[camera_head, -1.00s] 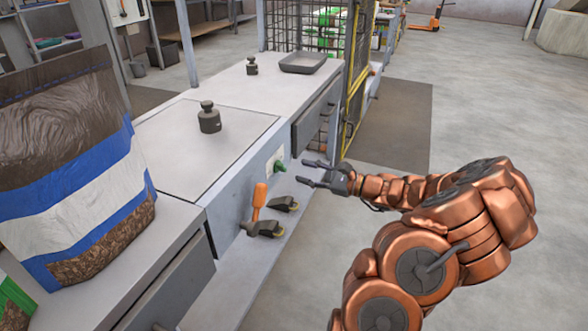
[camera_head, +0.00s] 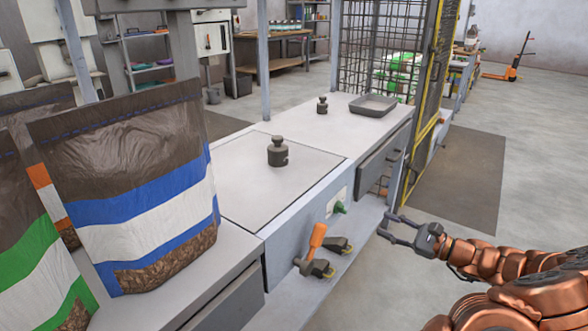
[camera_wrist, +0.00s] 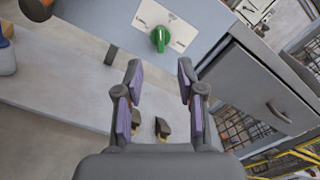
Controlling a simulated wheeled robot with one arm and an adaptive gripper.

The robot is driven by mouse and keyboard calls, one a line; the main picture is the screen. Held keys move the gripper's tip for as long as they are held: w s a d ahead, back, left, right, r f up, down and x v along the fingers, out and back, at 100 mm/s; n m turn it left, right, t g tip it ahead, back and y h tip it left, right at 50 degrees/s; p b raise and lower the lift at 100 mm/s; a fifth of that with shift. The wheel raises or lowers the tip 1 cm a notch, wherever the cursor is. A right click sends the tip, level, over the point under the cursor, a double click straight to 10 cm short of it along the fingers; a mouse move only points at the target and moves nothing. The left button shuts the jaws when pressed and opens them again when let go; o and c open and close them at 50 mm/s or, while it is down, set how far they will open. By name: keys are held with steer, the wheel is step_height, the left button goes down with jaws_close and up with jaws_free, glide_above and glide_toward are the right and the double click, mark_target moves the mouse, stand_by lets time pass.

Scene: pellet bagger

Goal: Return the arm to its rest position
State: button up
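My gripper (camera_head: 388,229) is at the right of the head view, in front of the bagger's front panel. It is open and empty, with its two fingers apart. In the wrist view my gripper (camera_wrist: 160,90) shows floor-level shelf surface and two dark pedals between its fingers. A green knob (camera_head: 339,208) sits on the front panel, apart from the fingers; it also shows in the wrist view (camera_wrist: 160,38). My copper-coloured arm reaches in from the lower right.
A lever with an orange handle (camera_head: 317,237) stands left of the gripper. A dark weight (camera_head: 278,153) rests on the platform; a smaller weight (camera_head: 322,105) and grey tray (camera_head: 373,105) stand behind. Large bags (camera_head: 130,190) fill the left. A yellow-edged mesh fence (camera_head: 420,115) stands beyond.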

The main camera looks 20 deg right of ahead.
steer(key=s+a+r+n+g+y+p, duration=0.1)
steer(key=s+a+r+n+g+p, duration=0.1)
steer(key=a+r+n+g+p, duration=0.6)
steer(key=s+a+r+n+g+y+p, duration=0.1)
steer(key=s+a+r+p, duration=0.3)
steer(key=a, duration=0.9)
steer(key=a+r+n+g+p, duration=0.45)
steer(key=a+r, duration=0.35)
steer(key=a, duration=0.2)
steer(key=s+a+r+n+g+h+p, duration=0.45)
steer(key=s+r+n+p, duration=0.2)
steer(key=s+p, duration=0.3)
steer(key=s+d+r+n+h+p, duration=0.3)
steer(key=s+d+r+h+p, duration=0.2)
steer(key=s+r+p, duration=0.4)
steer(key=shift+s+d+r+t+h, duration=0.3)
steer(key=shift+s+r+t+h, duration=0.15)
steer(key=shift+s+h, duration=0.45)
